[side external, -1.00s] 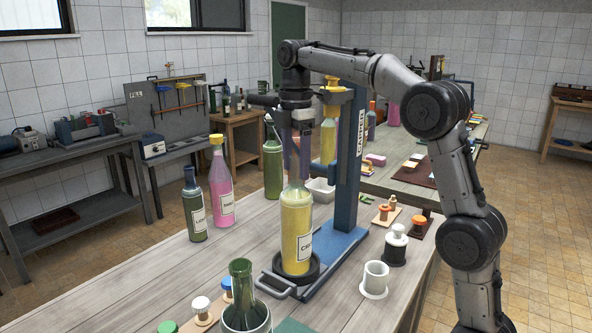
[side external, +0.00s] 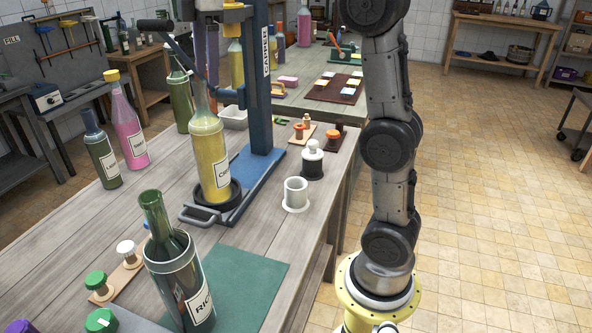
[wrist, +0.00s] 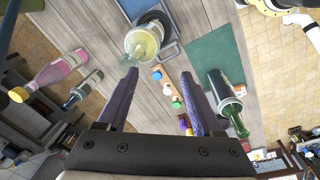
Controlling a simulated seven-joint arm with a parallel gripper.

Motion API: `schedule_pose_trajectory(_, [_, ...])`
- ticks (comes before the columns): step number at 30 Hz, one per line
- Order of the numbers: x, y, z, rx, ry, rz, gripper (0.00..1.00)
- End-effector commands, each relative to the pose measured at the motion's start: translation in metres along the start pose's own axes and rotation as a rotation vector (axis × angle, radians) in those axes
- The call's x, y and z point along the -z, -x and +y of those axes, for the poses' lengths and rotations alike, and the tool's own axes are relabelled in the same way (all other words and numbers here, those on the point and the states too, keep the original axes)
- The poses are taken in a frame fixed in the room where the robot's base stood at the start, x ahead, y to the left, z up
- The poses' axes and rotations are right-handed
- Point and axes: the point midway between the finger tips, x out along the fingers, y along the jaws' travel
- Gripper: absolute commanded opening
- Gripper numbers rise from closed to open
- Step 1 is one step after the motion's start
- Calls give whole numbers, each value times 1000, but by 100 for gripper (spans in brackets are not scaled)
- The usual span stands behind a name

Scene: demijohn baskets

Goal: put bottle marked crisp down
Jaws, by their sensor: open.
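The bottle marked CRISP (side external: 209,160), yellow with a partly readable label, stands upright in the black ring (side external: 234,193) on the blue base of the capper (side external: 262,90). Its neck has no cap that I can see. In the wrist view the same bottle (wrist: 144,42) is beyond my fingertips, up and to the left. My gripper (wrist: 159,72) is open and empty, its two purple fingers apart from the bottle. A row of coloured stoppers shows past the gap between them.
A dark bottle (side external: 103,155) and a pink bottle (side external: 128,130) stand left. A white cup (side external: 295,193) stands right of the capper. Bare bench lies between.

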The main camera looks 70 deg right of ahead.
Motion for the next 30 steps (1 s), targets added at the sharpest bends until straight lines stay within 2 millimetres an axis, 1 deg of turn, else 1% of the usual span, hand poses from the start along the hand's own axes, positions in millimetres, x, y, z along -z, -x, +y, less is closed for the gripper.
schedule_pose_trajectory(1, [-4, 0, -18, -22, -55, 14, 67])
schedule_pose_trajectory(5, [-14, -10, -57, -75, -220, 60, 67])
schedule_pose_trajectory(6, [-17, -15, -70, -89, -271, 76, 67])
schedule_pose_trajectory(8, [-24, -24, -88, -108, -348, 103, 67])
schedule_pose_trajectory(11, [-35, -43, -120, -134, -475, 152, 67])
schedule_pose_trajectory(15, [-53, -77, -162, -159, -649, 230, 67])
schedule_pose_trajectory(18, [-65, -103, -187, -166, -760, 282, 67])
schedule_pose_trajectory(21, [-74, -124, -206, -166, -843, 324, 67])
schedule_pose_trajectory(24, [-80, -138, -216, -165, -897, 352, 67])
schedule_pose_trajectory(27, [-82, -145, -221, -164, -923, 366, 67])
schedule_pose_trajectory(30, [-83, -147, -222, -163, -931, 367, 67])
